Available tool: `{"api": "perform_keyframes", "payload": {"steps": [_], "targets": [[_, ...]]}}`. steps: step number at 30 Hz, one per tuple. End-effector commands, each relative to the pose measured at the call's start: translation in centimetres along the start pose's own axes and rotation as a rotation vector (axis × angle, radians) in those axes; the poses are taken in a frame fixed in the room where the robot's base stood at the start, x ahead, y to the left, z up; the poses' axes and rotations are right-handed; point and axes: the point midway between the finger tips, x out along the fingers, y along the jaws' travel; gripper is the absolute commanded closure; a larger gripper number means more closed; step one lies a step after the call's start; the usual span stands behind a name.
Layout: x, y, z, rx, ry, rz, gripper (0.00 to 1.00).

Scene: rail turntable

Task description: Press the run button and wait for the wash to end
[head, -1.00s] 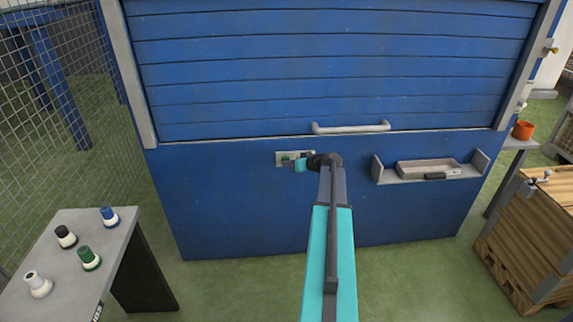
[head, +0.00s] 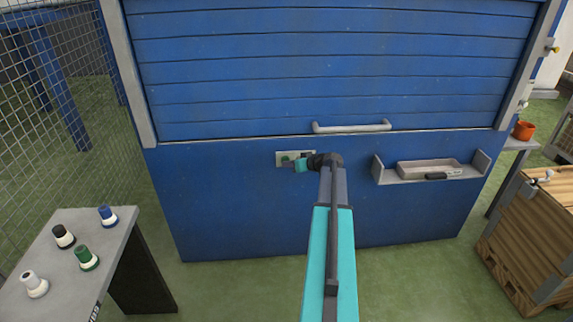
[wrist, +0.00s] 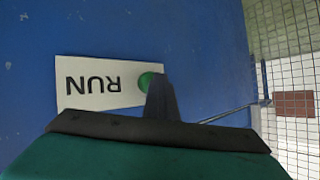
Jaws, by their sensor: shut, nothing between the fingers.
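The green run button (wrist: 147,80) sits on a white plate marked RUN (wrist: 92,90) on the blue cabinet front; the plate also shows in the head view (head: 282,158), partly behind my gripper. My gripper (head: 298,164) is at the plate. In the wrist view its shut fingers (wrist: 158,84) lie over the right edge of the button. I cannot tell whether they touch or press it. The blue slatted shutter (head: 320,65) is down, with a grey handle (head: 350,127) along its lower edge.
A grey shelf (head: 410,178) with a tray (head: 428,168) juts from the cabinet front, right of my arm. A grey table (head: 105,240) with several coloured-top pieces stands at left. A wooden crate (head: 535,225) stands at right. Wire mesh (head: 60,120) is at the far left.

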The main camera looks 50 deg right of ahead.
Motion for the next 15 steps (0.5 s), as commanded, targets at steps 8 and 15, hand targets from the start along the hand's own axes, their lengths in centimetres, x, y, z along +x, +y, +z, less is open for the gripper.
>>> {"api": "perform_keyframes", "payload": {"steps": [8,15], "targets": [[-1.1,0.1,0.8,0.001,0.011,0.026,1.0],[-2.2,-1.0,1.7,0.0,0.008,0.024,1.0]]}}
